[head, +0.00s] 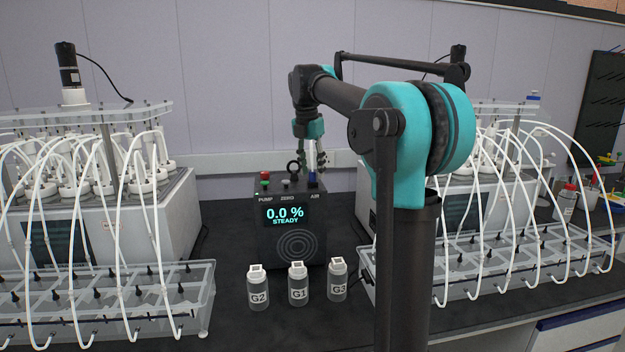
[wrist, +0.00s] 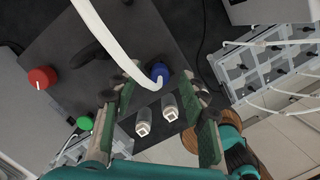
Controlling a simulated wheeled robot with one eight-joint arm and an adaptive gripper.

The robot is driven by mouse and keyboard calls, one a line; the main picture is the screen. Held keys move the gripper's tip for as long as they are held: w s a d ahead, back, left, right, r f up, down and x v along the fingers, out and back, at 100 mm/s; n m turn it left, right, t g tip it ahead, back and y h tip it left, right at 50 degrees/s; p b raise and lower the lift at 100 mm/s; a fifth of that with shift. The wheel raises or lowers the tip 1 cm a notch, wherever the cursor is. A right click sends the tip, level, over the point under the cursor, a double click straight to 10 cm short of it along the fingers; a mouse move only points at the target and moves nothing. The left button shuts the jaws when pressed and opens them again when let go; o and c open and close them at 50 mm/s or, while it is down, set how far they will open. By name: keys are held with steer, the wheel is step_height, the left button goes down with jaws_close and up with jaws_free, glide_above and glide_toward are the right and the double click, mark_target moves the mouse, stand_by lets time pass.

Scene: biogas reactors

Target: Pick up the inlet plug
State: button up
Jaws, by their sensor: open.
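A small blue piece (head: 312,180), which I take to be the inlet plug, stands on the top right of the dark analyser box (head: 262,247), above the AIR label. In the wrist view the blue piece (wrist: 161,73) shows just beyond and between my fingertips, partly covered by a white curved tube (wrist: 115,45). My gripper (head: 311,160) points down above the right part of the box. In the wrist view my gripper (wrist: 162,92) is open, with a finger on each side and nothing held. Whether a fingertip touches the plug cannot be told.
A red knob (head: 264,176) and a dark ring (head: 293,167) stand on the box top beside the blue piece. The display reads 0.0 % STEADY. Bottles G2 (head: 258,290), G1 (head: 298,286) and G3 (head: 337,281) stand in front. Tubed reactor racks flank the box.

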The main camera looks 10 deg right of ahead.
mark_target(312, 172)
steer(key=shift+f, duration=0.3)
steer(key=shift+c, duration=0.6)
jaws_close()
step_height(312, 172, up, 20)
